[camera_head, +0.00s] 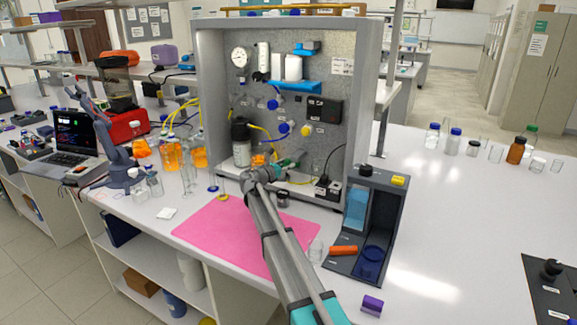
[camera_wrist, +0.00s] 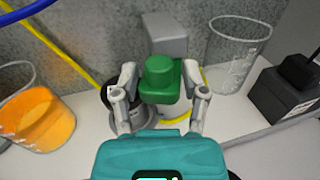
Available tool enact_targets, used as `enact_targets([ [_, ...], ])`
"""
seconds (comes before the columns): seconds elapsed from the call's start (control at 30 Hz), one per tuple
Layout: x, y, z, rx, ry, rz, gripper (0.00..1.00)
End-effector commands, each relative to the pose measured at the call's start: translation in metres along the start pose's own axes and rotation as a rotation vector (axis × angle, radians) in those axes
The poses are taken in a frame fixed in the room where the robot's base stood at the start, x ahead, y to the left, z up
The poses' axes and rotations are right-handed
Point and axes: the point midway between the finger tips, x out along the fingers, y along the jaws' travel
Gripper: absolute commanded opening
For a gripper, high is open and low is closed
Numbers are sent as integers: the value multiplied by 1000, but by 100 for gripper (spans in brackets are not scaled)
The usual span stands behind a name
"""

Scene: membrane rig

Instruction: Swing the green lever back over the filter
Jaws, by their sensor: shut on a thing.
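The green lever (camera_wrist: 160,85) is in the middle of the wrist view, with a rounded green knob on a flat green block. My gripper (camera_wrist: 160,76) is shut on it, one grey finger at each side. A pale cylindrical part (camera_wrist: 176,108) shows just below the lever, partly hidden by it; I cannot tell if it is the filter. A dark-topped round part (camera_wrist: 124,104) stands behind the left finger.
The grey rig panel (camera_head: 340,55) rises behind. In the wrist view a clear beaker (camera_wrist: 238,52) and black box (camera_wrist: 285,92) stand right, an orange-filled beaker (camera_wrist: 45,120) left. A pink mat (camera_head: 215,232) and dark stand (camera_head: 383,215) lie nearer.

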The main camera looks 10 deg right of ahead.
Motion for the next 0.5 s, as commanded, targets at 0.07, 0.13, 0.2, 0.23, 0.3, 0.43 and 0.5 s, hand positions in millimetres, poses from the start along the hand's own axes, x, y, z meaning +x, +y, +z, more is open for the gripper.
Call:
enact_targets([
  [0.07, 4, 11, 1, -1, -3, -56, 9],
  [0.13, 5, 14, 1, -1, -3, -113, 9],
  [0.2, 6, 17, 1, -1, -3, -171, 9],
  [0.23, 6, 19, 1, -1, -3, -196, 9],
  [0.3, 7, 22, 1, -1, -4, -255, 9],
  [0.43, 10, 27, 1, -1, -4, -369, 9],
  [0.5, 12, 29, 1, -1, -5, -430, 9],
])
